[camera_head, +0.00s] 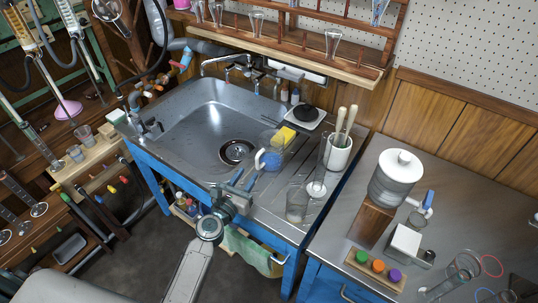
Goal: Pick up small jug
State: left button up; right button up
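A small clear jug with a blue handle (269,160) stands at the right edge of the sink, against the drainboard. A yellow sponge (287,134) shows right behind it. My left gripper (244,179) is over the front rim of the sink, just in front of the jug and to its left. Its two fingers point toward the jug, look spread apart and have nothing between them. I cannot tell whether a fingertip touches the blue handle. My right gripper is not in view.
A clear beaker (297,204) and a tall glass cylinder (322,165) stand on the drainboard (265,205) to the right. A white pot with brushes (339,155) is behind them. The tap (222,62) overhangs the back of the sink (195,110). The basin is mostly empty.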

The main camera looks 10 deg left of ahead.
aim_at(257, 160)
pick_arm(q)
jog(key=w, duration=0.2)
jog(key=w+d, duration=0.1)
jog(key=w, duration=0.2)
jog(key=w+f, duration=0.1)
jog(key=w, duration=0.2)
jog(key=shift+w+d+b, duration=0.1)
jog(key=shift+d+b, duration=0.15)
jog(key=shift+b, duration=0.05)
grip_shut()
